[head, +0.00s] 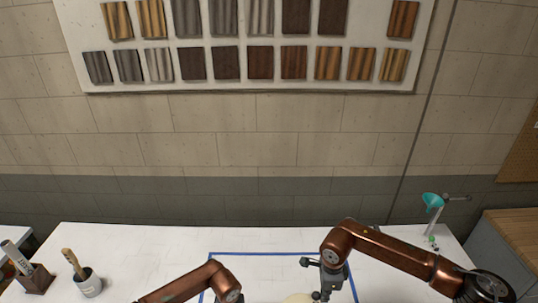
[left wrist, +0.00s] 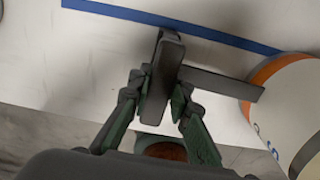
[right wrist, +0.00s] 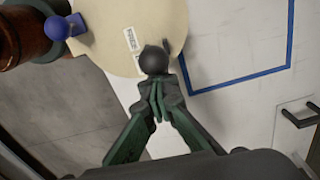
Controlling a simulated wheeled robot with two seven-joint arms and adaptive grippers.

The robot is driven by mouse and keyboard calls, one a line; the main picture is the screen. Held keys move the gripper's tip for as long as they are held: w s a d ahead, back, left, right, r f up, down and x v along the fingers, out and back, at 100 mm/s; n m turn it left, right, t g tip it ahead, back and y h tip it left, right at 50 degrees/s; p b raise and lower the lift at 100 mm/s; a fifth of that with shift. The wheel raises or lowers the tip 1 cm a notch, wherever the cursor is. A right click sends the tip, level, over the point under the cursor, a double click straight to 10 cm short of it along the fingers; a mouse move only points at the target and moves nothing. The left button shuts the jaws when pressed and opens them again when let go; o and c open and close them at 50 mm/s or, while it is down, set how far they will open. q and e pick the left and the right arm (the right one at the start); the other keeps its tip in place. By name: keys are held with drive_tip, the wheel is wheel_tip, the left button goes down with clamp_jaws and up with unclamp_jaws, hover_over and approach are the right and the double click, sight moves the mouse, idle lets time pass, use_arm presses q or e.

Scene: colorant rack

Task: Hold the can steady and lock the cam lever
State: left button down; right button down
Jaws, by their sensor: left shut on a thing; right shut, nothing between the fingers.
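In the left wrist view my left gripper (left wrist: 158,95) is shut on a dark grey upright grip (left wrist: 168,62). A grey bar joins this grip to the side of the can (left wrist: 290,100), which is white with an orange band and partly cut off by the frame. In the right wrist view my right gripper (right wrist: 157,88) is shut and empty. Its fingertips are at a dark round knob (right wrist: 153,60), perhaps the cam lever's end; I cannot tell whether they touch. The knob shows against a round cream top (right wrist: 105,25) with a small label. The lever's arm is not clearly visible.
Blue tape (head: 265,254) outlines an area on the white table (head: 130,240). At the left stand a brush pot (head: 88,284) and a dark holder (head: 37,279). A teal-headed item (head: 433,201) stands at the back right. Sample panels hang on the wall.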

idle(0.3)
drive_tip(key=shift+d, duration=0.75)
drive_tip(key=shift+d, duration=0.15)
drive_tip(key=shift+d, duration=0.9)
drive_tip(key=shift+d, duration=0.1)
drive_tip(key=shift+s+d, duration=0.1)
drive_tip(key=shift+d, duration=0.8)
drive_tip(key=c, duration=2.2)
unclamp_jaws()
drive_tip(key=shift+c, duration=0.2)
